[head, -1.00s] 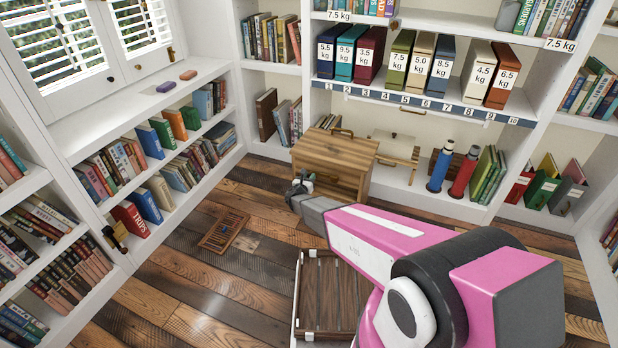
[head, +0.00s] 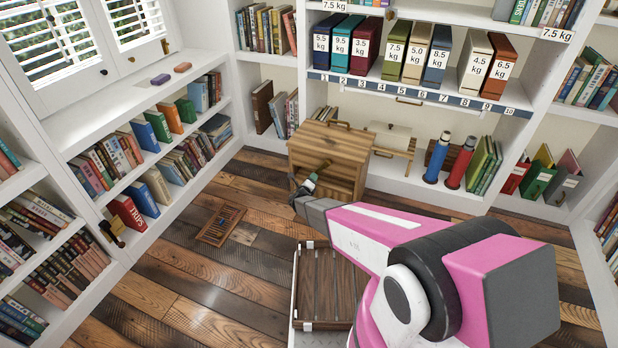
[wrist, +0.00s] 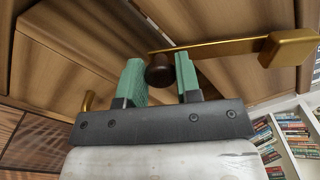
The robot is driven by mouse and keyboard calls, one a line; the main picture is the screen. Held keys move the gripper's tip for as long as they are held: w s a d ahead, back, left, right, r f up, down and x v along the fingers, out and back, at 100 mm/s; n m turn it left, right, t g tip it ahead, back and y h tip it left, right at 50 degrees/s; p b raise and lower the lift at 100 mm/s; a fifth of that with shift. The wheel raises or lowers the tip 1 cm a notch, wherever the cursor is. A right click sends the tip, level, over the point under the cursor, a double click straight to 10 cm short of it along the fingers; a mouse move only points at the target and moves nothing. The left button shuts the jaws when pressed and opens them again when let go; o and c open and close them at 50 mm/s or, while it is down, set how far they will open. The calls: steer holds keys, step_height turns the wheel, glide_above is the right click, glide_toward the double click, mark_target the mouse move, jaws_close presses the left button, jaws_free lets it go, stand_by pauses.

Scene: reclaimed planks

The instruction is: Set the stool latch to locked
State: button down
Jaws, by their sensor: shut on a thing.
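The wooden stool (head: 320,142) stands on the floor in front of the back shelves, a dark handle on its top. In the wrist view its wooden panels (wrist: 70,45) fill the upper part. The latch there is a brass lever (wrist: 220,47), with a wide brass block at its right end and a dark brown knob (wrist: 160,70) at its left end. My gripper (wrist: 161,80) has its two green fingers on either side of this knob, shut on it. In the head view my gripper (head: 311,182) is at the stool's front; the latch is too small to read there.
A dark slatted wooden tray (head: 331,290) lies beside my arm. A small slatted wooden panel (head: 221,225) lies on the plank floor at left. Bookshelves line the left and back. Blue and red cylinders (head: 437,160) stand on the low back shelf.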

steer(key=shift+s+d+f+n, duration=0.25)
steer(key=shift+d+n, duration=0.35)
steer(key=shift+n, duration=0.5)
steer(key=shift+s+d+f+n, duration=0.2)
steer(key=shift+d+n, duration=0.35)
steer(key=shift+n, duration=0.55)
steer(key=shift+s+d+f+n, duration=0.25)
steer(key=shift+d+n, duration=0.35)
steer(key=shift+n, duration=0.5)
steer(key=c, duration=0.8)
jaws_free()
steer(key=shift+r, duration=0.15)
